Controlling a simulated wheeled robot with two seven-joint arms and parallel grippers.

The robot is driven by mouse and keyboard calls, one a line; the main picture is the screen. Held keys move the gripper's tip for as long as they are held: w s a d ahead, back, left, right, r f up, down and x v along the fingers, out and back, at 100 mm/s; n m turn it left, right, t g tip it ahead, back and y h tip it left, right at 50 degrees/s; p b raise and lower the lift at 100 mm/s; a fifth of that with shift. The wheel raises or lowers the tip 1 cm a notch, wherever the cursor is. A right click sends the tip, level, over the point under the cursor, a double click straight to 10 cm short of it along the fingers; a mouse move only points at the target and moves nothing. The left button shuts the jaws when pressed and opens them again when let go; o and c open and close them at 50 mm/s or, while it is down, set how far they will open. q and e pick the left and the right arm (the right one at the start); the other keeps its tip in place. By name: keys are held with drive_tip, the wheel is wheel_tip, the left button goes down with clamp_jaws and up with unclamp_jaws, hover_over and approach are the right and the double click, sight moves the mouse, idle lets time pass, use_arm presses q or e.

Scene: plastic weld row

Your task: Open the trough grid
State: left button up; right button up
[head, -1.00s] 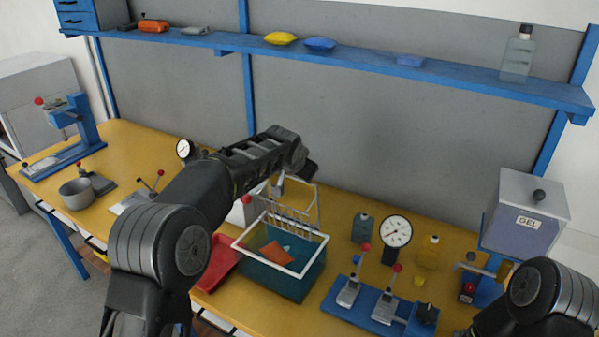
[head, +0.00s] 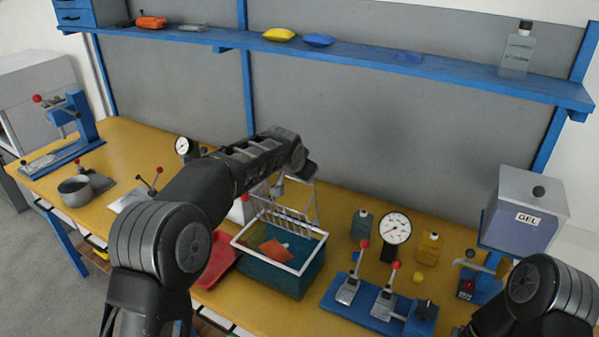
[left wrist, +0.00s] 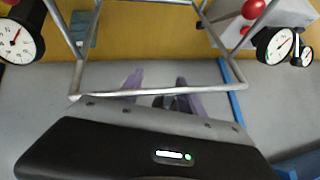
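The trough (head: 285,275) is a teal tank with a white rim on the bench, holding liquid and an orange piece (head: 275,249). Its wire grid (head: 290,218) stands raised along the trough's back edge, tilted up off the opening. My left gripper (head: 277,189) is at the grid's upper part, partly hidden by my arm. In the left wrist view a grid bar (left wrist: 95,95) crosses close in front of my left gripper (left wrist: 160,82); its two purple fingers are apart, with no clear grip on the bar. My right gripper is out of view.
A red tray (head: 216,262) lies left of the trough. A blue clamp fixture (head: 375,308) with red-knobbed levers, a dial gauge (head: 395,228) and bottles stand to its right. The blue shelf (head: 370,62) runs along the back panel.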

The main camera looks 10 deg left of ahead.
use_arm(q)
drive_tip(key=shift+r, duration=0.1)
wheel_tip(320, 180, up, 9)
drive_tip(key=s+p, duration=0.2)
drive_tip(key=p, duration=0.1)
drive_tip(key=shift+s+d+f, duration=0.2)
drive_tip(key=shift+s+d, duration=0.05)
drive_tip(key=shift+d, duration=0.2)
idle(0.4)
idle(0.4)
drive_tip(key=b+v, duration=0.2)
drive_tip(key=v, duration=0.5)
drive_tip(key=shift+s+r, duration=0.25)
